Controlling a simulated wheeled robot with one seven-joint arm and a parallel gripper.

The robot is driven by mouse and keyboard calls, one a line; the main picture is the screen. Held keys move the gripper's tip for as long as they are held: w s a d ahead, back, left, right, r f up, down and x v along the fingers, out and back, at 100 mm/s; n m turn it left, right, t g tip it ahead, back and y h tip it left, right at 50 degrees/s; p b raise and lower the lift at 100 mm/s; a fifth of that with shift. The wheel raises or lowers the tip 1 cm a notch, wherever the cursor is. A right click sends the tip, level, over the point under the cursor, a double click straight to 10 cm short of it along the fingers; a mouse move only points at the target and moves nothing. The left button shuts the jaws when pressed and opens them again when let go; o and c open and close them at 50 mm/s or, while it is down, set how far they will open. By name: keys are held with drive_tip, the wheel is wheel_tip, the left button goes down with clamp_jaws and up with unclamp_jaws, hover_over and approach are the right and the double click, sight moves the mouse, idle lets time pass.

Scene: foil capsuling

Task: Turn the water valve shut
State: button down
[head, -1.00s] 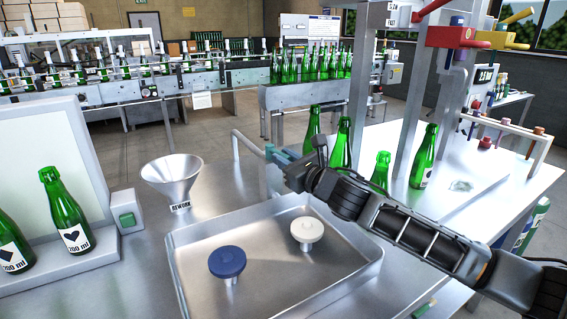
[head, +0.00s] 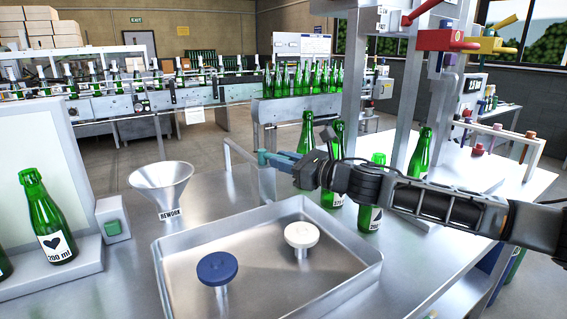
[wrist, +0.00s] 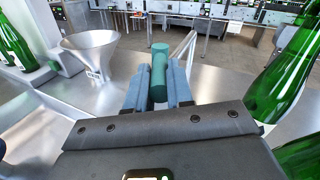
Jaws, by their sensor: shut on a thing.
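A grey bent pipe (head: 229,158) stands behind the metal basin, with a teal valve handle (head: 263,158) by its post. In the wrist view the handle (wrist: 159,62) is a teal cylinder between my two fingers. My gripper (head: 276,160) is shut on this handle, reaching in from the right. The pipe (wrist: 187,46) shows just beyond the fingertips in the wrist view. The valve's body is mostly hidden by the handle and fingers, and I cannot tell how far it is turned.
The metal basin (head: 165,262) holds a blue round-topped piece (head: 217,268) and a white one (head: 301,234). A steel funnel (head: 162,184) marked REWORK stands left of the pipe. Green bottles (head: 306,133) stand close behind and beside my gripper. The bench between funnel and pipe is clear.

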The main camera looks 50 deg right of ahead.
drive_tip(key=c, duration=1)
unclamp_jaws()
drive_tip(key=shift+s+d, duration=0.15)
drive_tip(key=shift+s, duration=0.35)
drive_tip(key=s+b, duration=0.1)
drive_tip(key=s, duration=0.5)
drive_tip(key=shift+s+d+b, duration=0.3)
drive_tip(key=shift+s, duration=0.1)
drive_tip(key=shift+c, duration=0.3)
